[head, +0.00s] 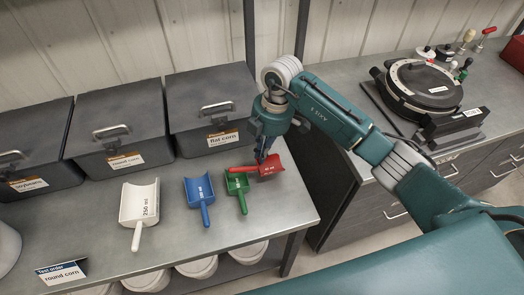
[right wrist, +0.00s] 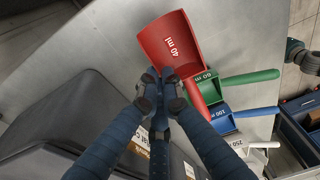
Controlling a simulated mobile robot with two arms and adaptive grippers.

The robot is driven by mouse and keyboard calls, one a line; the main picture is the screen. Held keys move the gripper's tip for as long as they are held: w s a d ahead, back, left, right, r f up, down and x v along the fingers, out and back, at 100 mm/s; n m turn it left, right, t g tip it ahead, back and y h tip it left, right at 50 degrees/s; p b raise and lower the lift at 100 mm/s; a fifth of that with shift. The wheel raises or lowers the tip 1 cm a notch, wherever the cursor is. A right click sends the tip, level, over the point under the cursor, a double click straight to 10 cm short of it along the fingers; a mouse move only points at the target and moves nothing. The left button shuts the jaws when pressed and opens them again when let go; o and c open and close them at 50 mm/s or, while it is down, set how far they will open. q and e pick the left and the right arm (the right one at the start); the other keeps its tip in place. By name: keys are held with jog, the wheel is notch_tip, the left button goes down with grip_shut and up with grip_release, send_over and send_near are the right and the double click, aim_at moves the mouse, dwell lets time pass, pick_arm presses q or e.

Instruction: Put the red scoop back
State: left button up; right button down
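The red scoop (head: 268,167), marked 40 ml, is at the right end of the scoop row, with its handle pointing left across the green scoop's bowl. My right gripper (head: 262,154) reaches down to it where handle and bowl meet. My left gripper is not in view.
Green (head: 237,183), blue (head: 200,191) and white (head: 139,205) scoops lie on the bench to the left. Dark lidded bins, including the flat corn bin (head: 212,112), stand behind. A "round corn" card (head: 62,274) stands at the front left. A round black device (head: 424,88) sits on the right counter.

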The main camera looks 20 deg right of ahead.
jog(key=shift+f, duration=0.15)
jog(key=shift+f+b, duration=0.3)
jog(key=shift+f, duration=0.25)
jog(key=c, duration=2)
grip_release()
jog(key=shift+r, duration=0.15)
jog(key=shift+r+p, duration=0.3)
jog(key=shift+r, duration=0.05)
jog(key=shift+d+r+b, duration=0.35)
jog(key=shift+r+b, duration=0.2)
jog(key=shift+r, duration=1.45)
jog(key=shift+d+r+b, duration=0.3)
jog(key=shift+r+b, duration=0.3)
jog(key=shift+r, duration=1.4)
jog(key=shift+d+r+b, duration=0.35)
jog(key=shift+r+b, duration=0.2)
jog(key=shift+r, duration=1.45)
